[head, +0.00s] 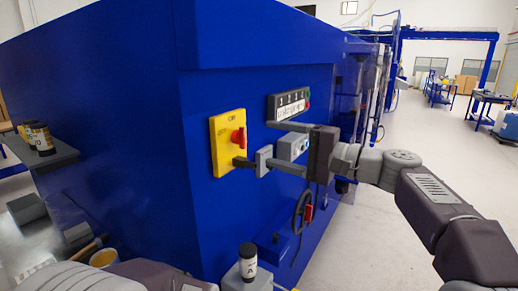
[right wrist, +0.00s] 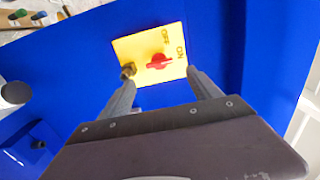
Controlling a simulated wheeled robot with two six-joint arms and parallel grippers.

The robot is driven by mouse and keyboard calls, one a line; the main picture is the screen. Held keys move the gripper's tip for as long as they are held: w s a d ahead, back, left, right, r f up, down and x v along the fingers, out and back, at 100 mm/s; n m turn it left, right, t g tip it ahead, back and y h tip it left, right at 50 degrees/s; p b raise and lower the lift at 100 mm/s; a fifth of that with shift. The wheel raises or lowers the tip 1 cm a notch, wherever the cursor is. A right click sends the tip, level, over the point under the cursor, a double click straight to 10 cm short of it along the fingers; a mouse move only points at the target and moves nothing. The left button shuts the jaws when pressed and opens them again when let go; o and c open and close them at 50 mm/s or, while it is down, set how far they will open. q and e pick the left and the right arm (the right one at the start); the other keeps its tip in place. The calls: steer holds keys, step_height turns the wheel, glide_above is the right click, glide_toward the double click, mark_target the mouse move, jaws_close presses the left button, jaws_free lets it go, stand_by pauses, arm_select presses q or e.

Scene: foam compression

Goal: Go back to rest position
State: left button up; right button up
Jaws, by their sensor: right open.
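My right gripper (head: 266,142) is open in front of the blue machine's side wall, with nothing seen between its fingers. In the right wrist view its two fingers (right wrist: 160,76) point toward the yellow switch plate (right wrist: 148,50). The plate has a red knob (right wrist: 158,61) and OFF and ON marks. A small dark piece (right wrist: 127,70) shows at the left fingertip; I cannot tell whether they touch. In the head view the yellow plate (head: 226,152) is left of this gripper. My left arm enters at the bottom left; its fingers are not clear.
The blue machine (head: 110,100) fills the left and middle. A control panel (head: 289,104) and a handwheel (head: 302,210) are on its wall, near my right gripper. A labelled bottle (head: 247,262) stands low in front. Open floor (head: 410,130) lies to the right.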

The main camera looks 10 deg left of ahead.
steer(key=shift+v, duration=0.95)
